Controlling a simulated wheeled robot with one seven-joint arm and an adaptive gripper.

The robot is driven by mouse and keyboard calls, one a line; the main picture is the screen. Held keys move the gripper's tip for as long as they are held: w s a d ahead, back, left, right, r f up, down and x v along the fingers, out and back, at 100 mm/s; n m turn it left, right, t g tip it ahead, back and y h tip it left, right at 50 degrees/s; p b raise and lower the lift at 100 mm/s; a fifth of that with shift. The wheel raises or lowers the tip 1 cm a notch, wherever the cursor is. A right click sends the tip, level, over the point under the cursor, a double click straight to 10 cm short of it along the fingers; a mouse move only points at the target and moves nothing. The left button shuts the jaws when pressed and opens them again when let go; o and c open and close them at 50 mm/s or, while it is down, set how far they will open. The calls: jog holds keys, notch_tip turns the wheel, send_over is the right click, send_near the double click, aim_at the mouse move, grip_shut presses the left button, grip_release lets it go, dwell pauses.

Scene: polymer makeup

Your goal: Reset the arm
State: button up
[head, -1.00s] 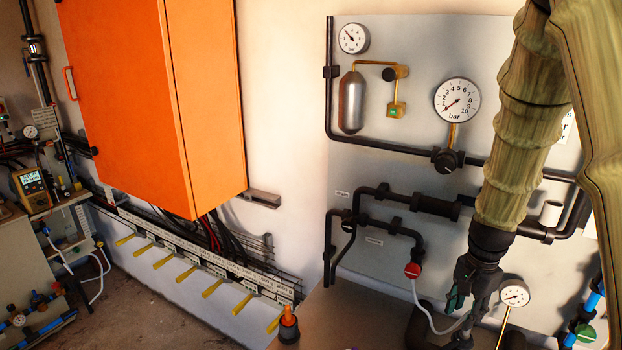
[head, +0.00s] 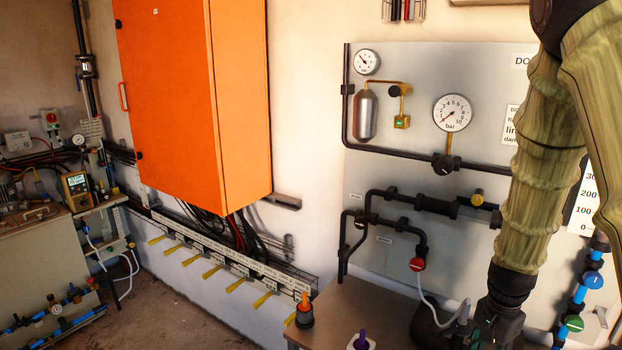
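My arm, in a tan ribbed sleeve, comes down the right side of the head view. My gripper (head: 492,328) is at the bottom right, dark, in front of the grey panel (head: 395,155) and above the right part of the brown bench (head: 350,300). Its fingertips are cut off or lost against the dark parts at the lower frame edge, so I cannot tell whether it is open or shut, or whether it holds anything.
A big orange cabinet (head: 185,100) hangs left of the panel. A row of yellow-handled levers (head: 212,271) runs below it. An orange-topped item (head: 304,312) and a purple-topped item (head: 362,340) are at the bench. A thin white hose (head: 428,297) hangs near my gripper. The floor at left is open.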

jog(key=s+a+f+n+h+b, duration=0.1)
jog(key=s+a+f+n, duration=0.15)
jog(key=f, duration=0.55)
jog(key=s+a+f+n+b, duration=0.1)
jog(key=s+f+n+b, duration=0.1)
jog(key=s+f, duration=0.35)
jog(key=s+a+f+n+h+b, duration=0.1)
jog(key=a+f+n, duration=0.1)
jog(key=f, duration=0.8)
jog(key=s+a+f+n+y+b, duration=0.1)
jog(key=s+a+f+n+b, duration=0.1)
jog(key=s+a+f, duration=0.4)
jog(key=s+a+f+n+y+b, duration=0.1)
jog(key=s+a+f+n+b, duration=0.2)
jog(key=s+a+f, duration=0.3)
jog(key=s+f+n, duration=0.1)
jog(key=s+f, duration=0.4)
jog(key=shift+s+a+f, duration=0.25)
jog(key=shift+s, duration=0.15)
jog(key=shift+n, duration=0.25)
